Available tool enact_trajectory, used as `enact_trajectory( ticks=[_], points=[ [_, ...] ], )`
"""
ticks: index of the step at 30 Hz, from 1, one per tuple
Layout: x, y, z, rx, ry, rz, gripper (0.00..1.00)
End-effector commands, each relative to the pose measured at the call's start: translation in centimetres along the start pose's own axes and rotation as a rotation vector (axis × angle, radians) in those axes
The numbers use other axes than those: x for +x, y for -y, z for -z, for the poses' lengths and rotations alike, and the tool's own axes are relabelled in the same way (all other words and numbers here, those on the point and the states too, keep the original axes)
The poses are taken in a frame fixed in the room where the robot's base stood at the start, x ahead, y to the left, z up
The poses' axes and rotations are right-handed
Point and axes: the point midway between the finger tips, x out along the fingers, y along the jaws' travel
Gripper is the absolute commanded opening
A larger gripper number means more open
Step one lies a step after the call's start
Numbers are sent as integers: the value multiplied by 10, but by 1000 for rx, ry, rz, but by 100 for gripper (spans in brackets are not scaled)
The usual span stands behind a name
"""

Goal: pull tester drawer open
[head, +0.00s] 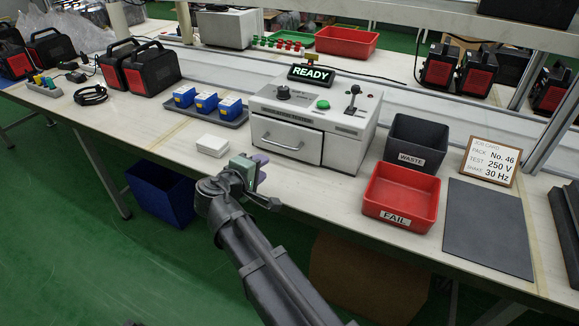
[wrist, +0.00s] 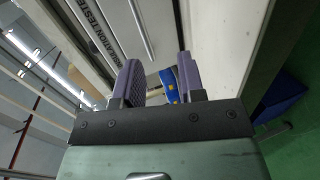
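The tester (head: 345,132) is a white box on the bench with a green button, a lever and a lit READY sign. Its drawer (head: 286,138) is in the front face and looks shut, with a horizontal bar handle (head: 280,143). In the wrist view the tester's label strip (wrist: 98,30) runs along the upper left. My gripper (head: 257,171) is in front of the tester, below and left of the handle in the head view, apart from it. In the wrist view my gripper (wrist: 160,76) has its two purple fingers spread, with nothing held between them.
A white block (head: 212,145) lies left of my gripper. A tray (head: 213,116) of blue packs stands behind it. Right of the tester are a grey WASTE bin (head: 418,140), a red FAIL bin (head: 402,190) and a dark mat (head: 488,225). A blue bin (head: 160,195) is under the bench.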

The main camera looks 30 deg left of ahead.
Motion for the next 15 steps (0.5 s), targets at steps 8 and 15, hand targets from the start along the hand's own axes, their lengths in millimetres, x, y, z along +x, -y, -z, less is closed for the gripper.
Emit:
enact_trajectory(
  ticks=[8, 15],
  points=[
    [3, -18, 9, -58, -45, -83, 36],
    [51, -20, 11, -56, -40, -81, 36]
  ],
)
